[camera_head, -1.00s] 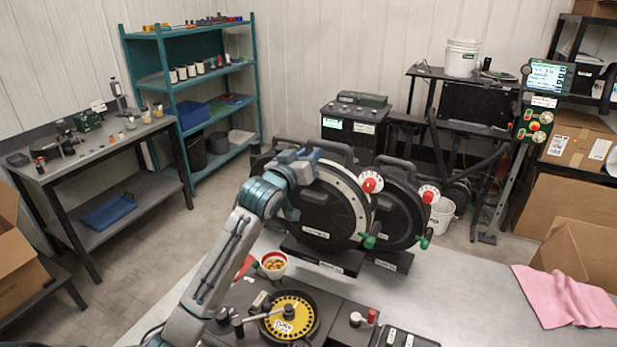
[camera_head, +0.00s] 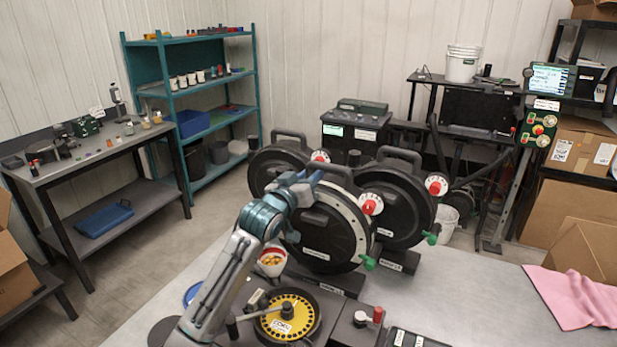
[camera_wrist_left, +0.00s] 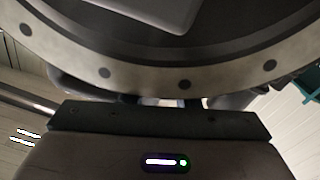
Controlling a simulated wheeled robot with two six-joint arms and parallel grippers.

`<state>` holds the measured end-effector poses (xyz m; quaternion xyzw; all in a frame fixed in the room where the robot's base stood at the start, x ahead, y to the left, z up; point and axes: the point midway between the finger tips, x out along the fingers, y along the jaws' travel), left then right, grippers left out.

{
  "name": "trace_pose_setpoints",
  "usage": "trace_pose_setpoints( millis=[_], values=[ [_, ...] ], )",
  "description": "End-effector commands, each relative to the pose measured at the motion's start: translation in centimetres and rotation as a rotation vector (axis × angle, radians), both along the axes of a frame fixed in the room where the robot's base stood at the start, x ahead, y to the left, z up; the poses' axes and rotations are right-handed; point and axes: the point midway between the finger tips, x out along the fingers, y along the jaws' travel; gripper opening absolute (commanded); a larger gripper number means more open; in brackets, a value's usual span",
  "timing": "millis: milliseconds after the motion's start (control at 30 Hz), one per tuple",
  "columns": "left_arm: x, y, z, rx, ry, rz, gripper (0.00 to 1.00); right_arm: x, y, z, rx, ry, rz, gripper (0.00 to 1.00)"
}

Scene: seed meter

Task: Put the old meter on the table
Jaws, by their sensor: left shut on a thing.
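A black round meter with a pale ring (camera_head: 359,215), a red knob and a green-tipped handle stands upright over the grey table (camera_head: 470,290). My left gripper (camera_head: 306,180) is shut on it at its top; the fingertips and exact grip are partly hidden by the wrist. I cannot tell whether its base touches the table. In the left wrist view its pale ring (camera_wrist_left: 185,78) fills the upper part, close to my gripper. Two similar black meters stand behind it, one to the right (camera_head: 400,200) and one back left (camera_head: 268,170). My right gripper is not in view.
A machine with a yellow seed plate (camera_head: 288,318) sits at the table's front, and a bowl of seeds (camera_head: 272,262) is close to the held meter. A pink cloth (camera_head: 570,297) lies at the right. The table between the meters and cloth is clear.

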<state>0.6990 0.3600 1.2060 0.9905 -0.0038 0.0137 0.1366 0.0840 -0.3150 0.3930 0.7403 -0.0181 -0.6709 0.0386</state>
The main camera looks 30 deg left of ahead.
Motion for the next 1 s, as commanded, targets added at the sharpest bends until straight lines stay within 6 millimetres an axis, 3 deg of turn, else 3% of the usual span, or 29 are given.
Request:
trace_pose_setpoints(
  millis=[333,367,467,800,1000],
  values=[
    [0.0,-0.1,0.3,-0.001,-0.010,-0.002,0.00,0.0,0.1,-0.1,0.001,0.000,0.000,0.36],
    [0.0,0.0,-0.2,0.000,0.000,0.000,0.30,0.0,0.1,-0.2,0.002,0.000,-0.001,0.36],
    [0.0,0.0,-0.2,0.000,-0.001,0.000,0.50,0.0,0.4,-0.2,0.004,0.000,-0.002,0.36],
    [-0.2,0.0,-0.1,0.001,-0.001,0.000,0.50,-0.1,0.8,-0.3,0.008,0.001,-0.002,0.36],
    [-2.9,0.0,-0.5,0.005,-0.001,-0.001,0.50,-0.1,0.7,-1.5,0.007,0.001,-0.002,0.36]
  ],
)
